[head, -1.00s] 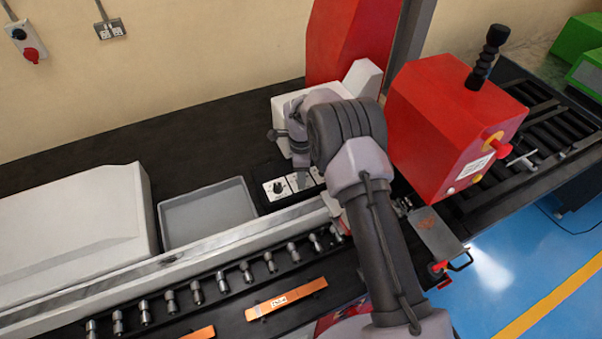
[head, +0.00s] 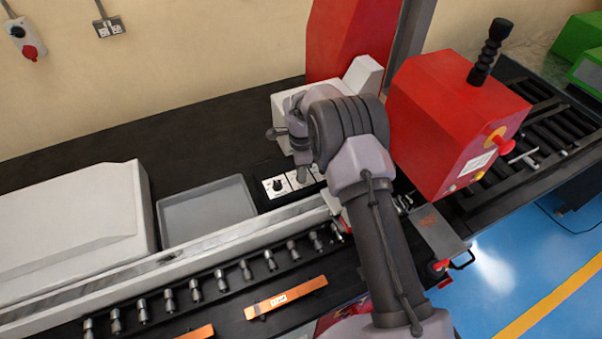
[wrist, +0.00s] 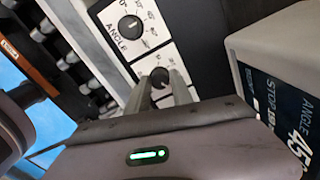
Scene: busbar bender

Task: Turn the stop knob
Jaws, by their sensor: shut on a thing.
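The knob panel shows white plates in a row. In the wrist view, the plate marked ANGLE carries a black angle knob (wrist: 130,27) with a printed scale. The dark knob beside it, which I take to be the stop knob (wrist: 160,76), sits between the fingertips of my gripper (wrist: 161,84). My gripper is shut on this knob, and the fingers cover most of its plate's marking. In the head view, my gripper (head: 302,174) points down at the middle plate; the angle knob (head: 277,185) shows to its left. A dark display (wrist: 280,110) reads ANGLE 45 and STOP, with the stop value unclear.
A red control box (head: 450,120) with a black handle stands right of my arm. A grey tray (head: 207,212) and a white housing (head: 70,220) lie to the left. A row of metal rollers and orange bars (head: 286,298) is in front.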

